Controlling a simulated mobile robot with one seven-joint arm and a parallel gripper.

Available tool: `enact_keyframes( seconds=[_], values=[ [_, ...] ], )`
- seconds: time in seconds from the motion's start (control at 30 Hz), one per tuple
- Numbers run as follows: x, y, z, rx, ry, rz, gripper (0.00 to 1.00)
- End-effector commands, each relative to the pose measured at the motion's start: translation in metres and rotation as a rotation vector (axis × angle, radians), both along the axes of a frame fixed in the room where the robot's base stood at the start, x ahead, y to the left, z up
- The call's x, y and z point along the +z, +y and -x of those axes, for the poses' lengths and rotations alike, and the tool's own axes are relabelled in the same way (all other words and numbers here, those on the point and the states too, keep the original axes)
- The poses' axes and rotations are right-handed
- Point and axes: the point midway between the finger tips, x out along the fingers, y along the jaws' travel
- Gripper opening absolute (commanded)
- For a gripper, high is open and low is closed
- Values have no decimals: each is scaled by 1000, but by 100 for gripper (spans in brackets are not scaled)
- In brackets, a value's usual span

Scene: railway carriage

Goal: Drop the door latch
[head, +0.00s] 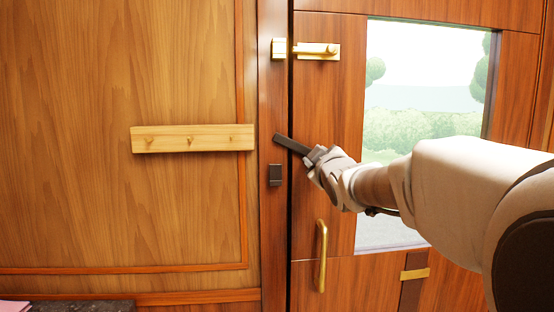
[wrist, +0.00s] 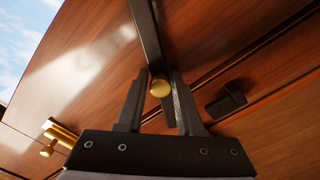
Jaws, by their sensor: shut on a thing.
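The door latch is a dark flat bar (head: 291,145) on the wooden door. In the head view it slants, its left end raised and lying over the door post, above a small dark catch (head: 275,175). The bar also shows in the wrist view (wrist: 145,35), with a round brass knob (wrist: 160,87) on it. My gripper (head: 314,157) is at the bar's right part and hides the rest of it. In the wrist view my gripper's fingers (wrist: 159,88) are shut on the knob, one on each side. The catch shows to their right (wrist: 226,101), apart from the bar.
A brass bolt (head: 318,50) sits high on the door, and a brass pull handle (head: 321,256) low on it. The door window (head: 425,90) is behind my arm.

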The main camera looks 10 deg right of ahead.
Motion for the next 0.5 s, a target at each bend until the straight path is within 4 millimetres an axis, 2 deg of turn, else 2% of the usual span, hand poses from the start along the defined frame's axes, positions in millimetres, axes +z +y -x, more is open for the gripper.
enact_keyframes(
  seconds=[0.03, 0.27, 0.3, 0.43, 0.5],
  values=[
    [-6, 4, -1, 6, 11, -4, 0],
    [-6, 4, -1, 6, 11, -5, 0],
    [-6, 4, -1, 6, 11, -5, 38],
    [-5, 3, -1, 4, 9, -4, 59],
    [-4, 2, 0, 3, 7, -3, 59]
  ],
)
